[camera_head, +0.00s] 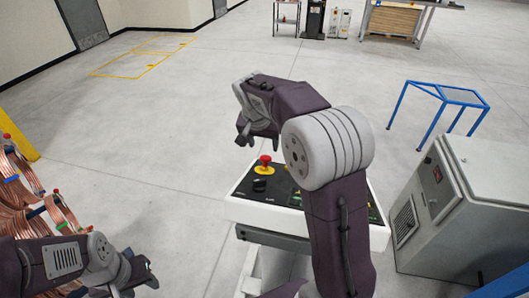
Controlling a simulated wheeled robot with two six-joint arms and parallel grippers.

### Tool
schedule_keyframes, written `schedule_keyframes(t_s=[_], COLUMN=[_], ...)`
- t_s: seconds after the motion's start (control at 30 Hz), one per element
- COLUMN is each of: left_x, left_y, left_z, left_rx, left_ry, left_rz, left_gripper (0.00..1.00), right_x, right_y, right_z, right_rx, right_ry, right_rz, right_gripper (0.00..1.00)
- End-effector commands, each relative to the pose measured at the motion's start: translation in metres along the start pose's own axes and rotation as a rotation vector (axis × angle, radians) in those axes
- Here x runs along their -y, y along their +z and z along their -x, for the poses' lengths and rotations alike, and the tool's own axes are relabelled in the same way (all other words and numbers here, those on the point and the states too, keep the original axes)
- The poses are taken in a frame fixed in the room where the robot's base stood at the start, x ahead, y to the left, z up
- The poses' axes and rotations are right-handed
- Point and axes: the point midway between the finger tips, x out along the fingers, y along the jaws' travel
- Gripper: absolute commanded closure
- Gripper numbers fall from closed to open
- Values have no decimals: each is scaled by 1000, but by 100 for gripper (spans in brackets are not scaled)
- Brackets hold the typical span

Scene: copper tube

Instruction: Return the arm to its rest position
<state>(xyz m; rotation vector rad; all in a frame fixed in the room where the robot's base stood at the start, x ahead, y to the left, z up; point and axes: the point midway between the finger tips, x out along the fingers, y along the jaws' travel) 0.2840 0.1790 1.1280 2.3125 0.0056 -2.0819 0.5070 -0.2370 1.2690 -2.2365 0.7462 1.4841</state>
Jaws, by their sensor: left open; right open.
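My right arm rises from the lower middle and bends to the left. Its gripper (244,136) hangs above the floor, up and to the left of the control panel (238,208); its jaws are open with nothing seen between them. My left arm comes in low at the left. Its gripper (140,274) is near the bottom edge, small and partly hidden by its wrist, open with nothing seen in it. Copper tubes (14,190) are bundled at the left edge, behind and beside my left arm.
The panel carries a red emergency button (265,160) and a black knob (260,185). A grey cabinet (460,220) stands at the right, with a blue frame stand (440,95) behind it. A workbench (395,20) is far back. The floor at centre left is clear.

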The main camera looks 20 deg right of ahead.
Motion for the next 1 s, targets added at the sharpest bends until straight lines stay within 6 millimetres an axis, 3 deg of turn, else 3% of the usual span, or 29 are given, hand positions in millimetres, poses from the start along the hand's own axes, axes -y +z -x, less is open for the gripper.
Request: schedule_keyframes(t_s=[0.57,0.8,1.0], left_x=[0,-1,-2], left_y=[0,-6,-9], left_z=[2,56,86], left_rx=[0,0,0], left_ry=[0,0,0], left_rz=[0,0,0], left_gripper=[55,55,55], right_x=[0,0,0], right_y=[-2,-22,-34], right_z=[12,62,89], right_rx=[0,0,0], right_ry=[0,0,0], right_rz=[0,0,0], right_gripper=[42,42,42])
